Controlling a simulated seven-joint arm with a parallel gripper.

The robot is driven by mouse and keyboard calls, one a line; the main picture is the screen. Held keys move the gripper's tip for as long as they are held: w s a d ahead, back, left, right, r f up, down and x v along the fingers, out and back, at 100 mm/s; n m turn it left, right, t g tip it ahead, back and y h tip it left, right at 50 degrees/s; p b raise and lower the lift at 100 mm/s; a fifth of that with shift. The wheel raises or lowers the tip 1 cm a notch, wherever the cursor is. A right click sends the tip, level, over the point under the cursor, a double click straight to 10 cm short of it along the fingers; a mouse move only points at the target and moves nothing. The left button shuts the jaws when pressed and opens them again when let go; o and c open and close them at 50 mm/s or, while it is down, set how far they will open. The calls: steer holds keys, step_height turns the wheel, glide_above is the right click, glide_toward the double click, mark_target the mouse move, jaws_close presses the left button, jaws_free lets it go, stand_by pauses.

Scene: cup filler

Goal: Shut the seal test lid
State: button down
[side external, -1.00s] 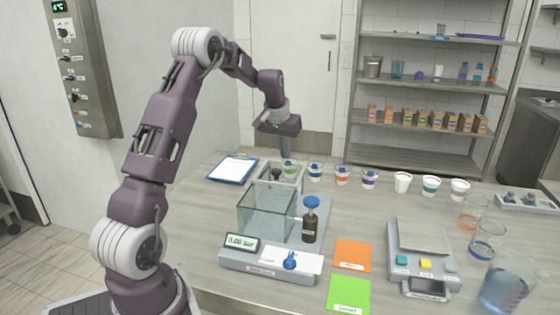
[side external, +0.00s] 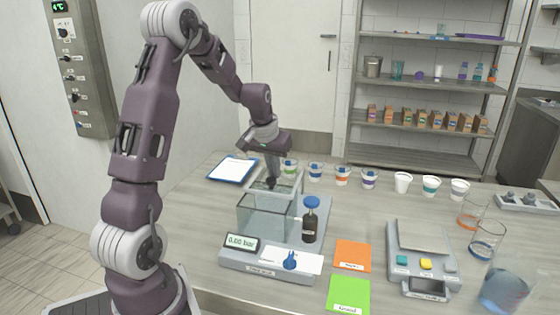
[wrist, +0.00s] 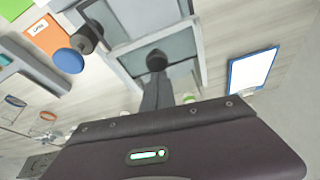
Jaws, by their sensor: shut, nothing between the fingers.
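The seal test chamber is a clear glass box (side external: 265,222) on a grey base unit (side external: 268,268) with a small display. Its framed glass lid (side external: 290,188) is at the back of the box, tilted and partly open. A dark round knob (side external: 271,183) sits on the lid; it also shows in the wrist view (wrist: 156,61). My gripper (side external: 271,175) is shut and empty, pointing down with its tips at the knob. In the wrist view the fingers (wrist: 157,76) reach the knob; whether they touch it I cannot tell.
A clipboard (side external: 233,168) lies at the back left.

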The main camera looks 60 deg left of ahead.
steer(key=s+d, duration=0.5)
steer(key=shift+s+d, duration=0.15)
steer(key=shift+s, duration=0.05)
steer(key=shift+f, duration=0.15)
steer(key=w+a, duration=0.1)
steer(key=w, duration=0.1)
steer(key=w+a+r, duration=0.1)
steer(key=shift+w+a+r, duration=0.2)
steer(key=shift+w+a, duration=0.15)
steer(key=v, duration=0.9)
steer(key=s+d+r+m+t+h, duration=0.15)
steer(key=s+d, duration=0.25)
steer(key=d, duration=0.4)
steer(key=s+d+r+m+y, duration=0.1)
steer(key=s+d+r+m, duration=0.15)
steer(key=d, duration=0.45)
steer(key=s+d+f+m+h, duration=0.1)
steer(key=s+d+m+h, duration=0.1)
steer(key=s+d, duration=0.7)
steer(key=s+m+t, duration=0.1)
steer(key=s, duration=0.2)
steer(key=shift+f, duration=0.35)
steer(key=shift+a, duration=0.1)
